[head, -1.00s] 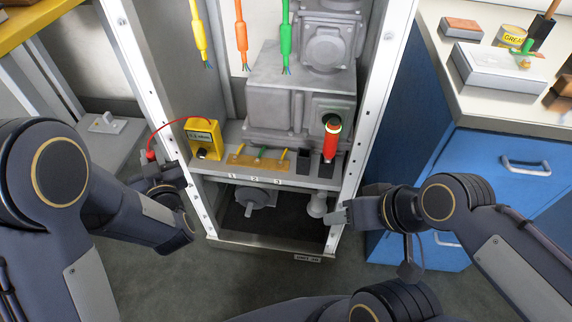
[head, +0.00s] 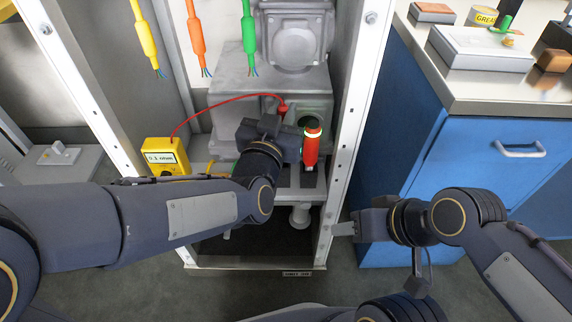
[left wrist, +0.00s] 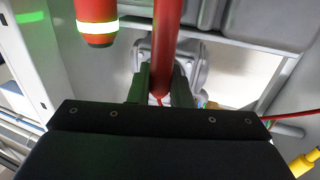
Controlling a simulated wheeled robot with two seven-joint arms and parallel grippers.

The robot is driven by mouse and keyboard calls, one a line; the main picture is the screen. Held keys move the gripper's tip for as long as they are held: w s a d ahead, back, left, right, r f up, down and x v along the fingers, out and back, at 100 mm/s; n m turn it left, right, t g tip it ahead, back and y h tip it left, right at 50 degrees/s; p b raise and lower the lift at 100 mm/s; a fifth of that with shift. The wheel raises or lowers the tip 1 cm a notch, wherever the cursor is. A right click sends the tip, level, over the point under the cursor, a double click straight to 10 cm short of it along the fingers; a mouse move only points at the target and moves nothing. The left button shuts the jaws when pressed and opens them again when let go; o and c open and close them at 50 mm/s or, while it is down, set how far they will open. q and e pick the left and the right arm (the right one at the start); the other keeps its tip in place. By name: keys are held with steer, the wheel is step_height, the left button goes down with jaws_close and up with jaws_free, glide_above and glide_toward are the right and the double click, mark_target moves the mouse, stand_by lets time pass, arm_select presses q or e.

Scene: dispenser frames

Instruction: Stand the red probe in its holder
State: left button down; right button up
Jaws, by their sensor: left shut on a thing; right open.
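The red probe shows in the head view as a red top end (head: 283,107) above my left gripper, with a red lead joined to it. My left gripper (head: 276,130) is shut on it. In the left wrist view the red probe (left wrist: 167,40) runs between the fingers (left wrist: 162,88). A red cylinder (head: 312,150) with a lit ring stands just right of my left gripper; it also shows in the left wrist view (left wrist: 97,20). The dark holder area on the shelf is mostly hidden behind my left gripper. My right gripper (head: 345,228) is open and empty beside the cabinet's right post.
The yellow meter (head: 165,156) stands at the shelf's left end, with the red lead arching from it. Yellow (head: 147,40), orange (head: 196,38) and green (head: 248,35) cables hang above. Cabinet posts bound both sides. A blue bench (head: 475,150) is at the right.

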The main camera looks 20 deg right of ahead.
arm_select(q)
step_height(320, 180, down, 9)
steer(key=b, duration=0.3)
steer(key=shift+f+b, duration=0.1)
steer(key=shift+b, duration=0.25)
steer(key=shift+a, duration=0.1)
steer(key=c, duration=1.8)
jaws_free()
steer(key=shift+f, duration=0.15)
steer(key=o, duration=0.5)
steer(key=shift+c, duration=0.2)
